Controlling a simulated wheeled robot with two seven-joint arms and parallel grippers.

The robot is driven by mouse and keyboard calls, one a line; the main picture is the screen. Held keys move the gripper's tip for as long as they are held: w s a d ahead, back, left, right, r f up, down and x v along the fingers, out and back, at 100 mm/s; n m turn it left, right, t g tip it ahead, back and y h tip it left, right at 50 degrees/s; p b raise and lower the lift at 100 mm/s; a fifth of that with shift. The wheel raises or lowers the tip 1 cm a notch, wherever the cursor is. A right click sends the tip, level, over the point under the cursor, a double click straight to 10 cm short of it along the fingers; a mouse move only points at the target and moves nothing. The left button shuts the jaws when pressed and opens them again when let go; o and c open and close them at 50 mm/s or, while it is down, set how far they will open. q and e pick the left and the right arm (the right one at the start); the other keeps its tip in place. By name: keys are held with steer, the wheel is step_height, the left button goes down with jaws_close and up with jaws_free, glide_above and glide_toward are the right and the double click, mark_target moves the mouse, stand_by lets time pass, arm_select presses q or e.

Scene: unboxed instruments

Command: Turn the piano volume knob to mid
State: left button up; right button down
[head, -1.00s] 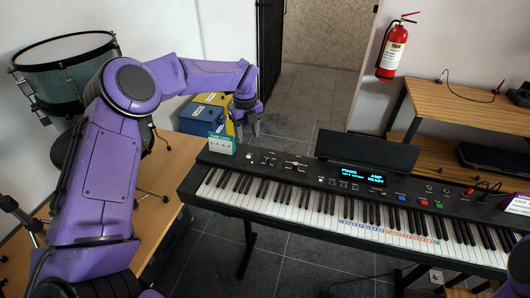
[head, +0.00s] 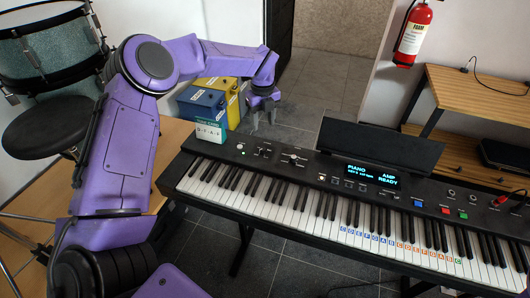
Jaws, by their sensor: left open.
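The piano (head: 215,208) is a black digital keyboard running from centre left to the lower right. Its panel carries small knobs and sliders (head: 293,158) at the left; which one is volume is too small to read. A lit display (head: 372,177) reads "PIANO" and "AMP READY". My left gripper (head: 263,124) is open and empty, fingers pointing down, just behind the piano's back edge near the left end of the panel. It appears to be above and apart from the panel. My right gripper is out of view.
A black music rest (head: 380,145) rises behind the display. A drum and black stool are at left; a wooden shelf (head: 470,95) and fire extinguisher (head: 413,35) at right.

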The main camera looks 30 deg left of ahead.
mark_target(263, 149)
arm_select(q)
steer(key=f+p, duration=0.1)
steer(key=f, duration=0.5)
steer(key=f+p, duration=0.2)
steer(key=f, duration=0.4)
steer(key=shift+w+a+f, duration=0.1)
steer(key=shift+w+a, duration=0.05)
steer(key=shift+a, duration=0.05)
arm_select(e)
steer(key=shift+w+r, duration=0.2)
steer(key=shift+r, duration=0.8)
arm_select(q)
jaws_close()
